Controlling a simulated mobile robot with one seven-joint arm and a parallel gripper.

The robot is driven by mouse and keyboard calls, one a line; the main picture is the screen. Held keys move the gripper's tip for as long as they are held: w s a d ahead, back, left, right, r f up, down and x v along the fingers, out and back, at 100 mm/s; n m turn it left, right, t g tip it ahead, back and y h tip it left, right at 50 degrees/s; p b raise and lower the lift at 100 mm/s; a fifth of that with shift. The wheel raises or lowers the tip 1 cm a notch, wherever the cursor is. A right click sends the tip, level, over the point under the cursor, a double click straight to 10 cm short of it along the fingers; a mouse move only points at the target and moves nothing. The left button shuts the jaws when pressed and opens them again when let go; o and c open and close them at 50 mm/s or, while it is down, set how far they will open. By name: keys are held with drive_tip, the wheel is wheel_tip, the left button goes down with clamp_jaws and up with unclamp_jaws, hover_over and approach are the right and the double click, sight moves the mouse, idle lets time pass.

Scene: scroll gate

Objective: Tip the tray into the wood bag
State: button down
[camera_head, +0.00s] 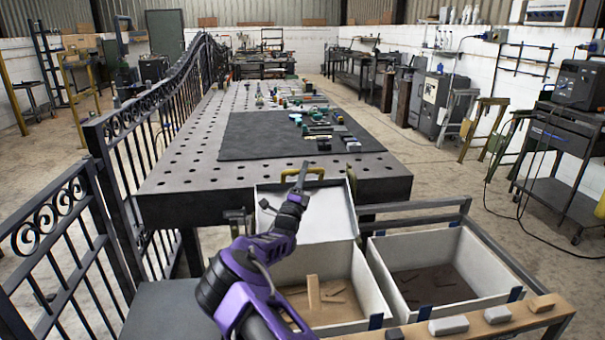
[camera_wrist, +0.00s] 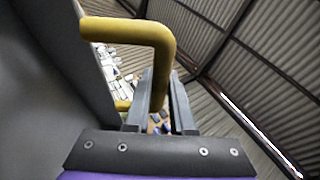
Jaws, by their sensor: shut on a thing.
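The tray (camera_head: 330,217) is pale, with a yellow handle (camera_head: 290,173) along its far, upper edge. It is steeply tilted above the back of the left pale container (camera_head: 365,290), which has wood pieces inside and appears to be the wood bag. My gripper (camera_head: 303,170) is at the handle, with my purple arm crossing in front of the tray. In the wrist view, my gripper (camera_wrist: 158,85) is shut on the yellow handle (camera_wrist: 130,31), and the dark grey tray side (camera_wrist: 45,90) fills the left. My arm hides part of the tray and container.
A second pale container (camera_head: 468,258) with dark contents stands right of the wood one. A wooden ledge with blocks (camera_head: 450,325) runs along the front. The perforated table (camera_head: 195,165) with a dark mat (camera_head: 260,140) stands behind. An iron gate (camera_head: 75,235) is at left.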

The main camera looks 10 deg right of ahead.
drive_tip(key=s+r+m+t+h+b, duration=0.1)
drive_tip(key=s+m+h, duration=0.2)
drive_tip(key=s, duration=0.4)
drive_tip(key=shift+s+r+h, duration=0.25)
drive_tip(key=shift+r+h, duration=0.15)
drive_tip(key=shift+f, duration=0.1)
drive_tip(key=c, duration=0.8)
unclamp_jaws()
drive_tip(key=shift+s, duration=0.15)
drive_tip(key=shift+o, duration=0.2)
